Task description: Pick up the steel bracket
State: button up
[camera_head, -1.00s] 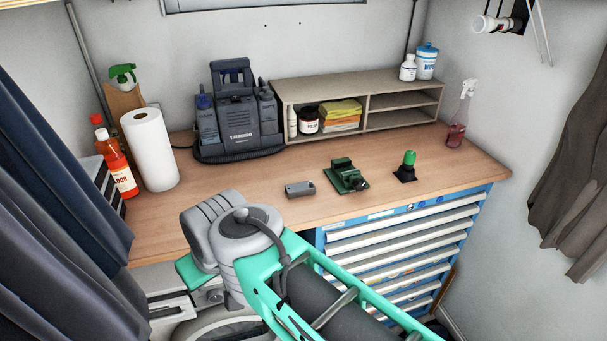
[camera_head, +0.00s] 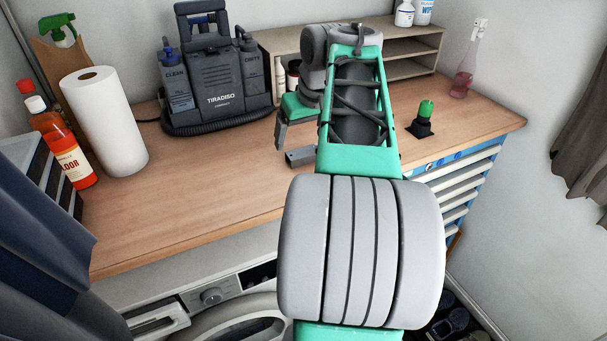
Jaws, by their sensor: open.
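The steel bracket (camera_head: 299,157) is a small grey piece lying on the wooden worktop, partly hidden behind my arm on its right side. My gripper (camera_head: 283,138) reaches over the worktop from my teal and grey arm. One grey finger shows, pointing down just above and to the left of the bracket; the other finger is hidden by the arm. The gripper is open and the bracket is not held. Whether the finger touches the bracket cannot be told from this view.
A black device marked Tiradiso (camera_head: 222,88) stands behind on the left. A paper towel roll (camera_head: 104,122) and a red bottle (camera_head: 62,150) stand at far left. A green-topped item (camera_head: 424,115) sits right of my arm. The wooden shelf (camera_head: 275,42) stands behind. The left-middle worktop is clear.

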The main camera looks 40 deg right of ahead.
aim_at(305, 153)
jog(key=shift+o, duration=0.8)
jog(key=shift+s+d+f, duration=0.2)
jog(key=shift+d, duration=0.35)
jog(key=shift+s+d+f, duration=0.15)
jog(key=shift+d, duration=0.35)
jog(key=shift+o, duration=0.2)
jog(key=shift+w+d+f, duration=0.1)
jog(key=shift+f, duration=0.25)
jog(key=x, duration=0.6)
jog(key=shift+w+f, duration=0.15)
jog(key=shift+f, duration=0.1)
jog(key=shift+r, duration=0.1)
jog(key=c, duration=1.5)
